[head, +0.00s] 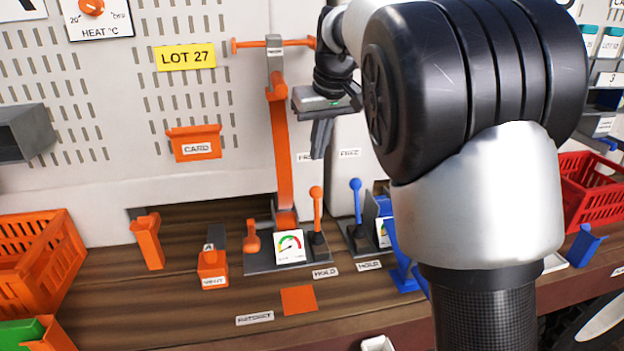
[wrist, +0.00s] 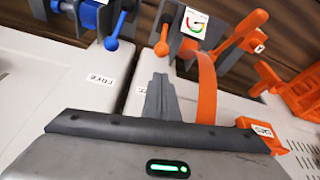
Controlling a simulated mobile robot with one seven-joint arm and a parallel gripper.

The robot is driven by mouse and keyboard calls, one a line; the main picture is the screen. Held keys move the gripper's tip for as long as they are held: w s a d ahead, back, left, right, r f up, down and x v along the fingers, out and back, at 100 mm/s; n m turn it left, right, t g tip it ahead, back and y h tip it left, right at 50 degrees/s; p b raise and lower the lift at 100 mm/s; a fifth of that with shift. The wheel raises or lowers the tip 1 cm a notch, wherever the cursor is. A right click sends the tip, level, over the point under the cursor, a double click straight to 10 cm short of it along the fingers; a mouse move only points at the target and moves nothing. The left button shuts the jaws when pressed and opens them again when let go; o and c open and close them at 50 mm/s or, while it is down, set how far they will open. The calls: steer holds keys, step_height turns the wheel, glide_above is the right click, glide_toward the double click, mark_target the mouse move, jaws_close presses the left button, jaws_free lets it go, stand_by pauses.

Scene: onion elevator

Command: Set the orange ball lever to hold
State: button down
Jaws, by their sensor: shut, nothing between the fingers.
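The orange ball lever (head: 317,208) stands roughly upright on a dark grey base in the head view, its ball at the top. A HOLD label (head: 325,272) lies on the bench in front of it, and a label that seems to read FREE (head: 306,157) is on the wall panel behind. My gripper (head: 318,155) is shut and empty, pointing down above and behind the lever's ball, apart from it. In the wrist view the shut fingers (wrist: 160,80) point toward the orange ball (wrist: 161,48), with a gap between them.
A blue ball lever (head: 356,202) stands just right of the orange one; it also shows in the wrist view (wrist: 112,43). A tall orange arm (head: 283,160) and a gauge (head: 289,246) stand close on the left. The bench around the orange square (head: 299,300) is mostly clear.

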steer(key=x, duration=1)
steer(key=shift+s+f+b, duration=0.1)
steer(key=shift+s+b, duration=0.05)
steer(key=shift+b, duration=0.45)
steer(key=s+b, duration=0.1)
steer(key=b, duration=0.1)
steer(key=t+b, duration=0.1)
steer(key=b, duration=0.2)
steer(key=shift+s+d+f, duration=0.1)
steer(key=shift+s+f, duration=0.1)
steer(key=shift+s, duration=0.2)
steer(key=s+d+t+y+b, duration=0.1)
steer(key=s+t+b, duration=0.3)
steer(key=s+b, duration=0.4)
steer(key=b, duration=0.7)
steer(key=shift+s+d+f+t, duration=0.15)
steer(key=shift+s+d+t, duration=0.05)
steer(key=shift+d+t, duration=0.2)
